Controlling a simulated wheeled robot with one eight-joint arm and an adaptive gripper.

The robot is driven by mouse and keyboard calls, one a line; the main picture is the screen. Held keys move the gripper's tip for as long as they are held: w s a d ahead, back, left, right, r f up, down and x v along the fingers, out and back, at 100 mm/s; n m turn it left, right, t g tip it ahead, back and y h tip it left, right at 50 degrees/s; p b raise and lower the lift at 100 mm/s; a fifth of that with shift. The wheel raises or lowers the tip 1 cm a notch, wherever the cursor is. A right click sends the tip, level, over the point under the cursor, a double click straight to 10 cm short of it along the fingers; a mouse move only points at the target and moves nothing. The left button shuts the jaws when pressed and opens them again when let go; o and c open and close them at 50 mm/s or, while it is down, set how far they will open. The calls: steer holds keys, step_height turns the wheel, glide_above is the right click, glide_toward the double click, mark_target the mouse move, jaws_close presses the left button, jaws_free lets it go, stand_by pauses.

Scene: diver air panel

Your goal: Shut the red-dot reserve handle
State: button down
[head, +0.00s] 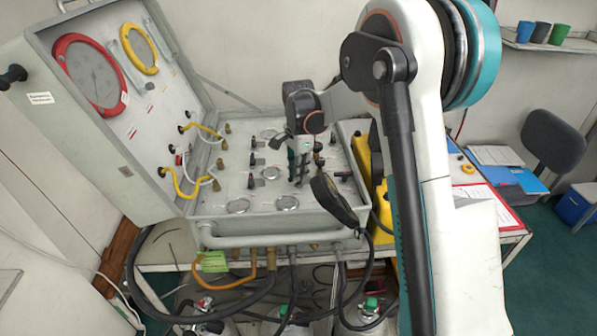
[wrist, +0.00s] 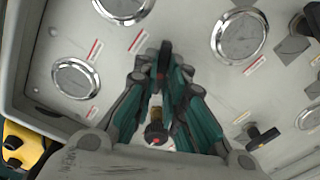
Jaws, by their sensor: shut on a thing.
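My gripper (head: 298,178) reaches down onto the flat face of the air panel (head: 215,205), right of its middle. In the wrist view my gripper (wrist: 164,68) has its teal-lined fingers closed around a handle. The handle with a red dot (wrist: 154,133) lies between the fingers, its brass-coloured stem partly showing. The fingers hide much of the handle, so its exact angle is hard to tell. In the head view my gripper covers it.
Several round gauges (wrist: 240,37) surround the handle. Another black handle (wrist: 262,136) stands to the right. A black rounded object (head: 332,200) sits at the panel's front right edge. The raised lid (head: 110,130) with yellow hoses stands at the left.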

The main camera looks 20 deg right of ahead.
steer(key=m, duration=0.4)
steer(key=shift+m, duration=0.4)
stand_by(0.4)
steer(key=c, duration=1.7)
jaws_free()
steer(key=shift+o, duration=0.2)
step_height(320, 180, up, 12)
